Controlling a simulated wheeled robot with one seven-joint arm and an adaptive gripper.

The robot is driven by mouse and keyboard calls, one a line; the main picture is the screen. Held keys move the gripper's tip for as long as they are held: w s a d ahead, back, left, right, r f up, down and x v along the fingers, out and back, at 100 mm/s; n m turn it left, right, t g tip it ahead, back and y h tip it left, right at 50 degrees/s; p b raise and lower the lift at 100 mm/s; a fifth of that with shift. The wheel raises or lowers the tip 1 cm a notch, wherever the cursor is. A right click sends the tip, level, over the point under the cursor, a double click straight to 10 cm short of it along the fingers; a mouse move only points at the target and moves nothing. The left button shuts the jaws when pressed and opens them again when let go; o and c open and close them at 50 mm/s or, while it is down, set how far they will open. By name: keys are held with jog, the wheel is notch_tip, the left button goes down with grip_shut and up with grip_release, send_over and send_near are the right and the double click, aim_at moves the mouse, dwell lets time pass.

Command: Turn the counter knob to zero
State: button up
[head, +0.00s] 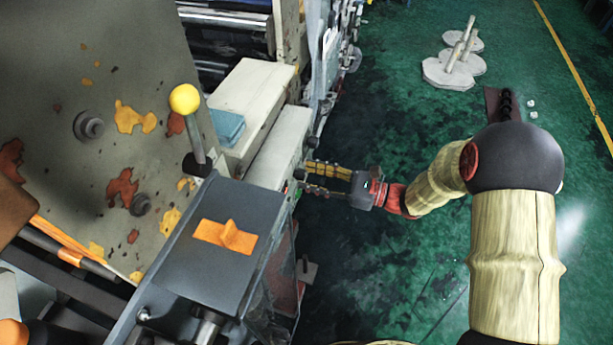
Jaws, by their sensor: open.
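My gripper (304,177) is at the end of my arm, to the right of the machine. Its two fingers point left and are spread apart, with nothing seen between them. The fingertips are close to the right side of a long pale machine housing (277,148). Small dark round parts (299,174) show at that side near the fingertips; I cannot tell whether one is the counter knob, or whether a finger touches it. No counter digits or zero mark can be read from this view.
A grey box (190,262) with an orange raised piece (228,236) stands in front. A lever with a yellow ball (184,99) rises behind it, beside a paint-chipped panel (60,80). Pale round pieces with rods (455,68) lie on the green floor (400,110), which is otherwise mostly clear.

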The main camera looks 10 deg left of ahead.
jog(key=shift+w+a, duration=0.1)
jog(key=shift+a, duration=0.8)
jog(key=c, duration=0.3)
jog(key=c, duration=0.7)
grip_shut()
